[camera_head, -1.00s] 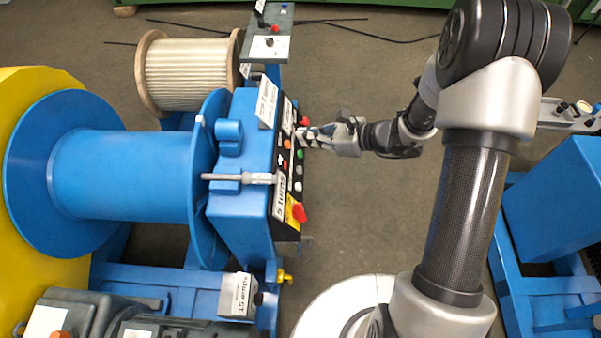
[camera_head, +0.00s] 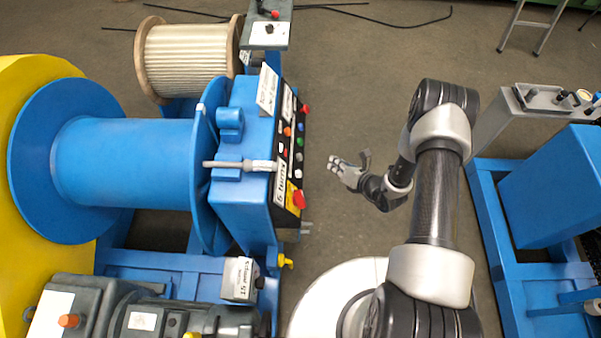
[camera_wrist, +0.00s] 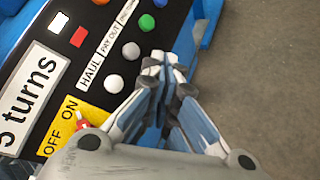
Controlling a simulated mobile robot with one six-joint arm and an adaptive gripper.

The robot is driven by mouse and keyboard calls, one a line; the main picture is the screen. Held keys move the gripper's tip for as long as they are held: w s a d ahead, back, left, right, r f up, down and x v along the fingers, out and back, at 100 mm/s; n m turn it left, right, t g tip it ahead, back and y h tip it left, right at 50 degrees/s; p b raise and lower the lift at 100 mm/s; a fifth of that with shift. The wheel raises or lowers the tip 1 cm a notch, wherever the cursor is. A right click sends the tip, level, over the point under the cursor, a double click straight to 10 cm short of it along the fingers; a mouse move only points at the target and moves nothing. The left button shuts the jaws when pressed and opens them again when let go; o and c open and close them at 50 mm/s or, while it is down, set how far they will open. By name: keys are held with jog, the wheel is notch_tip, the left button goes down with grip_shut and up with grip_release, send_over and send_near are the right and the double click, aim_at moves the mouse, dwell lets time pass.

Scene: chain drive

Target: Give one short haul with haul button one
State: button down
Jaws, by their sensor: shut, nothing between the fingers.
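The control panel (camera_head: 290,160) sits on the right side of the blue winch box. In the wrist view a white round button (camera_wrist: 114,83) is beside the label HAUL (camera_wrist: 90,72). A grey button (camera_wrist: 131,51) sits beside PAY OUT, with a green button (camera_wrist: 147,22) beyond. No number one is readable at the HAUL button. My gripper (camera_head: 336,164) is shut and empty, right of the panel with a gap between them in the head view. In the wrist view its closed fingertips (camera_wrist: 154,65) appear beside the buttons, over the panel's edge.
A red knob on a yellow OFF/ON plate (camera_wrist: 72,122) is at the panel's near end. A "5 turns" label (camera_wrist: 30,98) is alongside. A grey lever (camera_head: 240,165) lies across the box top. Open floor (camera_head: 345,110) lies right of the panel; another blue machine (camera_head: 550,180) stands far right.

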aim_at(298, 174)
jog(key=shift+a, duration=0.15)
jog(key=a+f+b, duration=0.2)
jog(key=a+f, duration=0.2)
jog(key=a, duration=0.3)
jog(key=shift+w+a, duration=0.15)
jog(key=shift+a, duration=0.2)
jog(key=shift+a, duration=0.1)
dwell(1.2)
jog(key=shift+a+f+b, duration=0.15)
jog(key=shift+a+b, duration=0.1)
jog(key=shift+b, duration=0.1)
